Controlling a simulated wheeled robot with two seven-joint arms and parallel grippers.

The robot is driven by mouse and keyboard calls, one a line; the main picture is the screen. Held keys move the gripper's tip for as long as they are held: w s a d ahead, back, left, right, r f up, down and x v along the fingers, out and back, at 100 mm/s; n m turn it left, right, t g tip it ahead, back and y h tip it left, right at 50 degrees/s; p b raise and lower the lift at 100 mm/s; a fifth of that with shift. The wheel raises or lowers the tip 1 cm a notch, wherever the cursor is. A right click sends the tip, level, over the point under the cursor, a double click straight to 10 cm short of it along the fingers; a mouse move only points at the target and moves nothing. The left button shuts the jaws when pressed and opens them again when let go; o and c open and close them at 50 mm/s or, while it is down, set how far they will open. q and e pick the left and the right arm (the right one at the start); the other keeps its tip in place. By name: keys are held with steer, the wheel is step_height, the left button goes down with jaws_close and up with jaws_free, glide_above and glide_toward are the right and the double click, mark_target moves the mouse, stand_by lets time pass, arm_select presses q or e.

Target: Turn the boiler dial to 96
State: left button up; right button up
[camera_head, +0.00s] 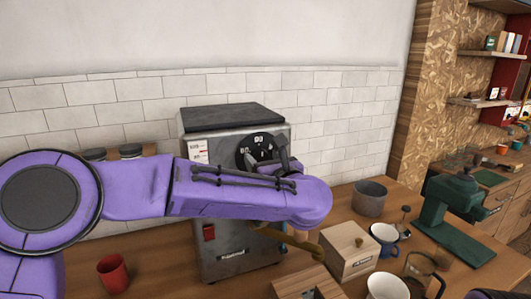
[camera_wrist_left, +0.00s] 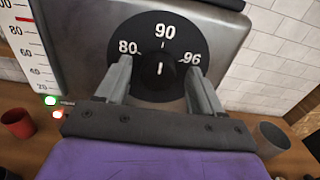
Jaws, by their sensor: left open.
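The boiler (camera_head: 235,262) is a steel box with a dark top, standing against the tiled wall. Its black dial (camera_head: 246,146) is partly hidden by my gripper in the head view. In the left wrist view the dial plate (camera_wrist_left: 163,22) shows 80, 90 and 96. The round black knob (camera_wrist_left: 158,70) at its middle has a white mark pointing up, about toward 90. My left gripper (camera_head: 268,158) is at the dial, open, with one finger on each side of the knob. In the left wrist view a gap shows between each finger and the knob. My right gripper is not in view.
A red cup (camera_head: 112,272) stands left of the boiler. A grey pot (camera_head: 370,198), a wooden box (camera_head: 350,262), a blue cup (camera_head: 384,240) and a green machine (camera_head: 455,215) stand to the right. Jars with dark lids (camera_head: 131,150) stand behind my left arm.

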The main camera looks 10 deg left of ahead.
arm_select(q)
steer(key=shift+s+r, duration=0.1)
steer(key=shift+s, duration=0.15)
steer(key=c, duration=1)
steer(key=shift+m, duration=0.3)
steer(key=shift+w+m+b, duration=0.1)
steer(key=shift+m+b, duration=0.7)
steer(key=m, duration=0.2)
steer(key=shift+d+m+b, duration=0.1)
steer(key=shift+m+b, duration=0.3)
steer(key=m, duration=0.3)
steer(key=shift+w+m, duration=0.1)
steer(key=shift+m, duration=1.8)
